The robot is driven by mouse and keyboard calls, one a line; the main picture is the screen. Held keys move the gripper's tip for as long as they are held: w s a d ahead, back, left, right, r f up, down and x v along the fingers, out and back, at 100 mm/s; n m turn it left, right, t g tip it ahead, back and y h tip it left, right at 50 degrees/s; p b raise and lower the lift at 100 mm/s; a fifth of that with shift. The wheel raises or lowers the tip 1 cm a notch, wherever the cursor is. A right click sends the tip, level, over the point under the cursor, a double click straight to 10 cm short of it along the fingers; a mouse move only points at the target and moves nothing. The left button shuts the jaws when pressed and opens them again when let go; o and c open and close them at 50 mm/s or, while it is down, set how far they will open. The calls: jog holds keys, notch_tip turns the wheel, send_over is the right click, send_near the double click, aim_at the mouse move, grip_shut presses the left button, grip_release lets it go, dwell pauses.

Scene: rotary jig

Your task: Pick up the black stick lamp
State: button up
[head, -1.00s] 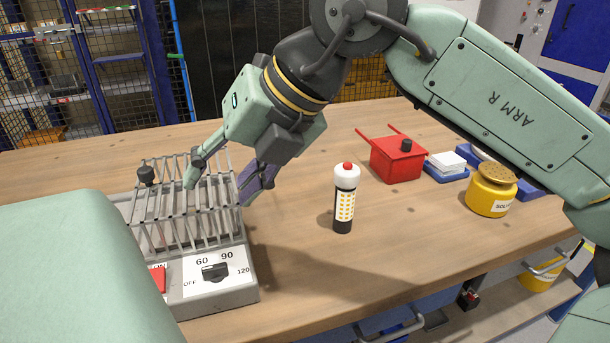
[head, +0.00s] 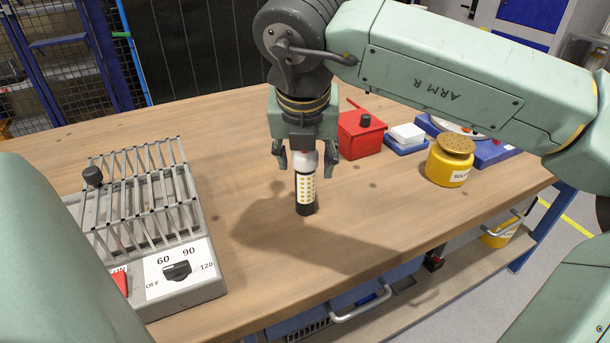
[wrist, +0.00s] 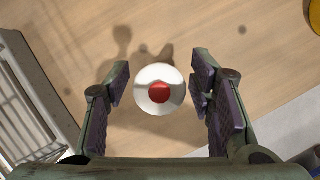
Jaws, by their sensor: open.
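The black stick lamp (head: 306,192) stands upright on the wooden table, with a black base, a yellow-dotted light panel and a white top. In the wrist view I look down on the lamp's white cap with its red button (wrist: 160,92). My gripper (head: 306,166) is above the lamp and points down, with one finger on each side of its upper part. In the wrist view my gripper (wrist: 162,95) is open, and gaps show between both finger pads and the lamp. My gripper hides the lamp's red button in the head view.
A grey rotary jig (head: 190,285) with a rack of bars and a dial stands at the left. A red box (head: 361,140), a blue tray with white blocks (head: 407,134) and a yellow solvent can (head: 449,165) stand to the right. The table front is clear.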

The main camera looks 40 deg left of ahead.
jog(key=shift+x, duration=1.5)
jog(key=shift+s, duration=0.1)
jog(key=shift+c, duration=0.4)
jog(key=shift+r, duration=0.1)
grip_shut()
